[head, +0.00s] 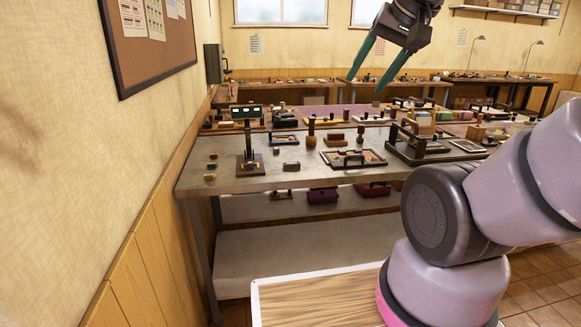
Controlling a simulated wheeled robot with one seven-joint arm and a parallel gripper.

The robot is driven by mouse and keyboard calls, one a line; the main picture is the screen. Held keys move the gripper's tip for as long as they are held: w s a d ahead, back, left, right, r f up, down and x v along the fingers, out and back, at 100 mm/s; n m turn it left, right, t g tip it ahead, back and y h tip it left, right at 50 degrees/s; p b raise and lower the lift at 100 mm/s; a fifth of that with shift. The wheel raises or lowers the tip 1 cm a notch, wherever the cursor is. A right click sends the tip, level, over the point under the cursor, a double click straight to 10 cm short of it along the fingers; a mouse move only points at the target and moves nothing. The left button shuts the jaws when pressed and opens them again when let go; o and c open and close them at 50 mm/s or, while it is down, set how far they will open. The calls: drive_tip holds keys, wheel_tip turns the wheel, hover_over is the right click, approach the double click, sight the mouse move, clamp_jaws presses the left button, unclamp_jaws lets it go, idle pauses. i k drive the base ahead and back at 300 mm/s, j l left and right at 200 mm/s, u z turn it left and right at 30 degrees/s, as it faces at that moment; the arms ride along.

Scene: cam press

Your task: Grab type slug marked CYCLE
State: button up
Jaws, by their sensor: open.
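My gripper (365,84) is high in the upper middle of the head view, above and beyond the near workbench. Its two teal fingers are spread apart with nothing between them. No marking CYCLE can be read on anything at this size, so I cannot tell which piece is the type slug. Small dark and brass-coloured blocks (211,166) lie at the left end of the near workbench (225,181). A grey block (291,166) lies right of the upright press-like stand (249,143). A framed tray (354,158) holds small pieces, and their markings cannot be read.
A wooden handled rack (420,146) stands at the bench's right. A turned wooden handle (311,133) stands upright near the middle. Dark red boxes (322,195) are below the bench top. The wall (130,150) closes the left side. More cluttered benches stand behind.

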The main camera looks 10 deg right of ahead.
sight(296, 165)
drive_tip(key=i+z, duration=0.2)
drive_tip(key=i, duration=0.2)
drive_tip(key=i+j+z, duration=0.15)
drive_tip(key=i, duration=0.25)
drive_tip(key=i+j+z, duration=0.2)
drive_tip(key=i, duration=0.25)
drive_tip(key=l, duration=0.05)
